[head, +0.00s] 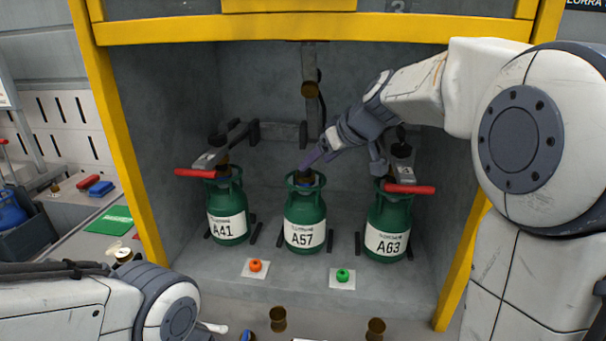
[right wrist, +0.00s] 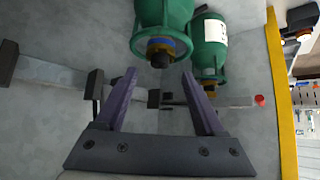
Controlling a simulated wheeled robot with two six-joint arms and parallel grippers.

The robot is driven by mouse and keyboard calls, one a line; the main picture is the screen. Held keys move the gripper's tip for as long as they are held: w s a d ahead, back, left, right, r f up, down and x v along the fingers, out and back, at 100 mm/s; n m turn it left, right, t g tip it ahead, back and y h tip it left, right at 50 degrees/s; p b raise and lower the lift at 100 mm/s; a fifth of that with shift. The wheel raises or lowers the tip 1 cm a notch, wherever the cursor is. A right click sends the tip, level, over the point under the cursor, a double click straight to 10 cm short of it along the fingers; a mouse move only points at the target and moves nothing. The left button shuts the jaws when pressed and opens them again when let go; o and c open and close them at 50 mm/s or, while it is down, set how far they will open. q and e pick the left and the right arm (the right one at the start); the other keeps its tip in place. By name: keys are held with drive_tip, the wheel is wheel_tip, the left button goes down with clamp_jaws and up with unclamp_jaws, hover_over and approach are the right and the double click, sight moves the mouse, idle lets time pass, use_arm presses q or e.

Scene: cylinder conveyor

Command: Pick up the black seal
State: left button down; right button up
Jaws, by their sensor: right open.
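The green cylinder A57 (head: 305,218) stands upright in the middle of the bay. In the right wrist view a small black piece, which looks like the black seal (right wrist: 160,61), sits at the centre of its neck, with a blue ring and a brass ring around it. My right gripper (right wrist: 159,76) is open and empty. Its two purple fingers point at the neck, one on each side of the black piece and apart from it. In the head view a purple fingertip (head: 310,160) is just above A57's collar and partly hides the neck. My left gripper is not seen.
Green cylinders A41 (head: 228,212) and A63 (head: 387,226) stand on either side, each beside a red-handled clamp. An orange button (head: 255,265) and a green button (head: 342,275) are in front. Yellow posts frame the bay.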

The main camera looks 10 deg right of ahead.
sight(309, 171)
drive_tip(key=x, duration=0.5)
drive_tip(key=shift+w+r, duration=0.1)
drive_tip(key=shift+r, duration=0.05)
clamp_jaws()
drive_tip(key=shift+r+p, duration=0.1)
drive_tip(key=shift+p, duration=0.25)
